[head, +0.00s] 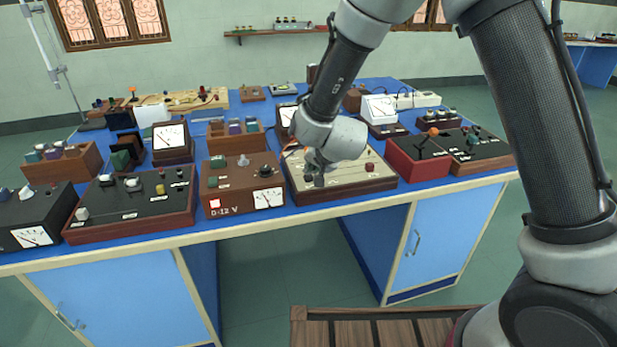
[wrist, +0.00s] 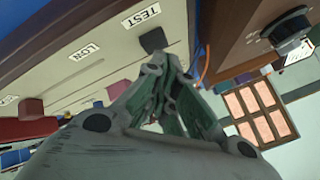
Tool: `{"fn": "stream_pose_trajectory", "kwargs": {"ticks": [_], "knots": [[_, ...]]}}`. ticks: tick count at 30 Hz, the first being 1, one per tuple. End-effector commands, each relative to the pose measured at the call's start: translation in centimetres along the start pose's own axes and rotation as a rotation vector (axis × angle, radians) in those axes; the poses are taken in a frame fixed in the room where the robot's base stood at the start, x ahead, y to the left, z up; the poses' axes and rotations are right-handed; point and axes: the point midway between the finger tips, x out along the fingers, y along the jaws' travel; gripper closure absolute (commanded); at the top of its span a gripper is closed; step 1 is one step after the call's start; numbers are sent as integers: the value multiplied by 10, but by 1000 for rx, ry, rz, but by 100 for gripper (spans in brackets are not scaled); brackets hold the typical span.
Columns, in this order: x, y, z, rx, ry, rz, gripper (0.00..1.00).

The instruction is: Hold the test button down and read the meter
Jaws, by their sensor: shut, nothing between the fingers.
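A cream-topped wooden panel box (head: 345,178) stands near the front edge of the blue bench, below my gripper (head: 315,178). In the wrist view its cream face (wrist: 90,65) carries a TEST label (wrist: 141,17) beside a black button (wrist: 153,40). My gripper also shows there, fingers shut and empty (wrist: 166,62), with the tips close to the black button. I cannot tell whether they touch it. In the head view the gripper and arm hide the button. A brown D-12 V box (head: 240,187) with a small dial meter (head: 268,198) stands just left. Its reading is too small to tell.
A red box (head: 418,160) stands close on the right of the panel box, and a black-topped box (head: 130,200) stands farther left. More white dial meters (head: 170,135) and wooden blocks crowd the bench behind. The floor (head: 290,260) in front is partly clear.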

Motion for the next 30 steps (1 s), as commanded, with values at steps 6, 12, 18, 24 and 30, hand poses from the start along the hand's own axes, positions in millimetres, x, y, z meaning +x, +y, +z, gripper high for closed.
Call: {"fn": "stream_pose_trajectory", "kwargs": {"ticks": [6, 12, 18, 24, 30], "knots": [[2, 1, 1, 0, -1, 1, 100], [3, 3, 3, -1, -1, 1, 100], [5, 4, 4, 0, 0, 1, 100], [6, 5, 5, 0, 0, 1, 100], [6, 5, 5, 0, 0, 1, 100]]}}
